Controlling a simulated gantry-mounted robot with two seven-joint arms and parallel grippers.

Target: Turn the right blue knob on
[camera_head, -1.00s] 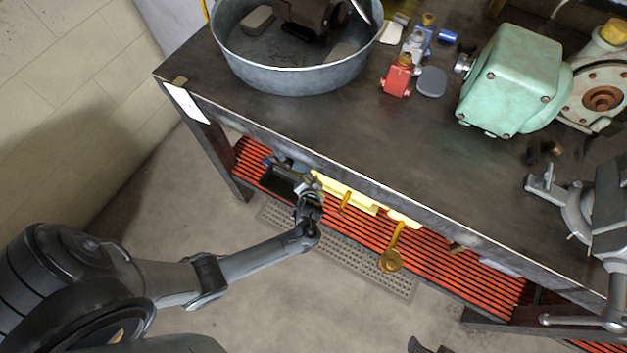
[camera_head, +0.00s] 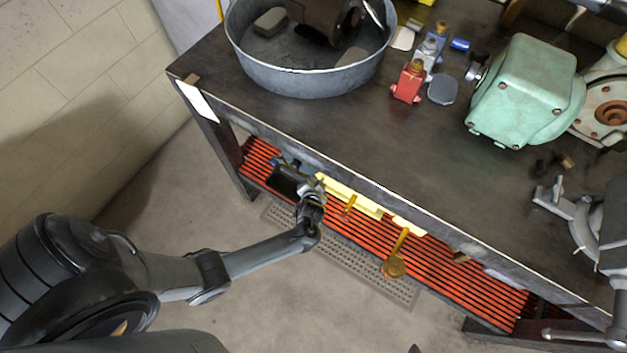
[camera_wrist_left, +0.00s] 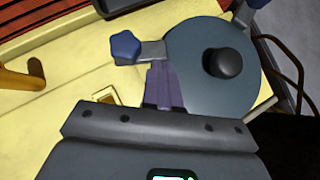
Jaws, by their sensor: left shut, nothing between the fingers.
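In the left wrist view, a blue star-shaped knob (camera_wrist_left: 125,46) sits on a grey metal tab at the left of a round grey disc (camera_wrist_left: 188,40) with a black round knob (camera_wrist_left: 223,63). My left gripper (camera_wrist_left: 163,80) is shut and empty. Its purple-grey fingers are just below the tab of the left blue knob, close to the disc's edge; contact cannot be told. In the head view, the left gripper (camera_head: 312,188) is at the bench's front edge, and the blue knobs cannot be made out clearly.
The workbench (camera_head: 330,125) carries a metal tub (camera_head: 300,82), a red part (camera_head: 408,82) and a green motor housing (camera_head: 525,90). Yellow parts (camera_head: 350,195) and a brass-coloured piece (camera_head: 394,267) are below its front edge, above a red slatted shelf (camera_head: 455,288). Floor to the left is clear.

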